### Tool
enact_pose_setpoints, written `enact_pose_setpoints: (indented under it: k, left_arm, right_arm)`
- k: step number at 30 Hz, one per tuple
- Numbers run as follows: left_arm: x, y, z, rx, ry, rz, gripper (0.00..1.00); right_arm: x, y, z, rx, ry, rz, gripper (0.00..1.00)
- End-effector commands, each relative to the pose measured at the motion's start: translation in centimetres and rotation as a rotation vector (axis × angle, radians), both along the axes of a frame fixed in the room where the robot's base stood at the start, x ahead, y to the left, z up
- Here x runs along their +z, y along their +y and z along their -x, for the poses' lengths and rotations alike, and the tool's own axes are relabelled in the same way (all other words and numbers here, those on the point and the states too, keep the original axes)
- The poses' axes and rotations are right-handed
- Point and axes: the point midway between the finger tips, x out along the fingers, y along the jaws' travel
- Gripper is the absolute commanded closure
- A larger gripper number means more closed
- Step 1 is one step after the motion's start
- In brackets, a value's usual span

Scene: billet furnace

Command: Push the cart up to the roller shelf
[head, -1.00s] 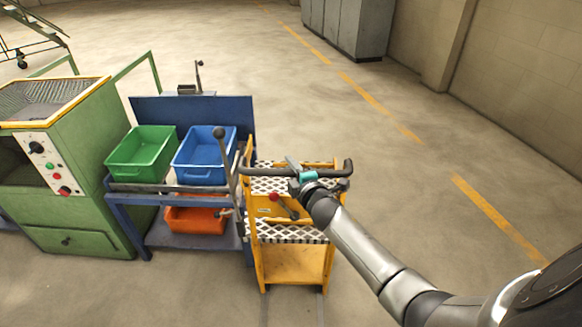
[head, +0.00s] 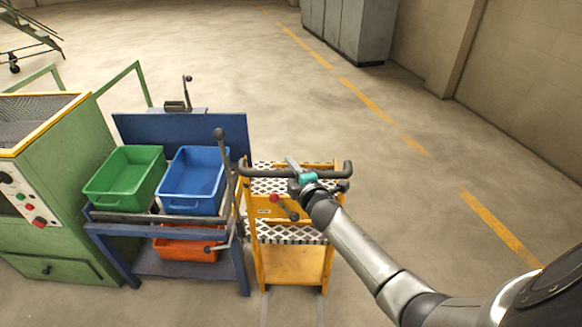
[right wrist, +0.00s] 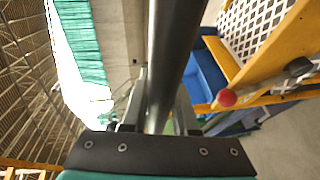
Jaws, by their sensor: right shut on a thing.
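The yellow cart (head: 290,263) has checkered decks and a black push handle (head: 262,173). It stands upright close beside the right end of the blue roller shelf (head: 182,126); I cannot tell whether they touch. The shelf holds a green bin (head: 125,174) and a blue bin (head: 194,181), with an orange bin (head: 186,245) below. My right gripper (head: 301,172) is shut on the cart's handle. In the right wrist view the dark handle bar (right wrist: 174,62) runs between its fingers (right wrist: 160,112). My left gripper is not in view.
A green machine (head: 50,195) with a control panel stands left of the shelf. A black-knobbed lever (head: 219,134) rises at the shelf's right end. Grey cabinets (head: 347,28) stand at the back. The floor right of the cart is clear, with a dashed yellow line (head: 498,226).

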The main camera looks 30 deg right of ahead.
Motion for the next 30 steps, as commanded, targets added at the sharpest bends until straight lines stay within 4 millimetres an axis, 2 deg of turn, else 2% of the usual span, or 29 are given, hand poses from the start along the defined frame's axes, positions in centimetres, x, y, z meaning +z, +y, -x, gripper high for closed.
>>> enact_pose_setpoints:
  k: [7, 8, 15, 25, 30]
  left_arm:
    - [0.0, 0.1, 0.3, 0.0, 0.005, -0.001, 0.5]
    - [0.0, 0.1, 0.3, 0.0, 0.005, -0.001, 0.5]
    - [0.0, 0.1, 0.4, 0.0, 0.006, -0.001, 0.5]
    - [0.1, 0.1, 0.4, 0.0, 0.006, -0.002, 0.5]
    - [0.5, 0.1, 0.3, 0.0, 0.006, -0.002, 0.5]
  right_arm:
    - [0.5, -0.4, -0.2, -0.004, -0.009, 0.004, 1.0]
    - [0.5, -0.4, -0.2, -0.004, -0.009, 0.004, 0.72]
    - [0.3, -0.2, -0.1, -0.003, -0.005, 0.003, 0.45]
    - [0.2, -0.1, 0.1, -0.001, -0.003, 0.002, 0.43]
    - [0.4, 0.2, 1.5, -0.001, -0.001, 0.001, 0.43]
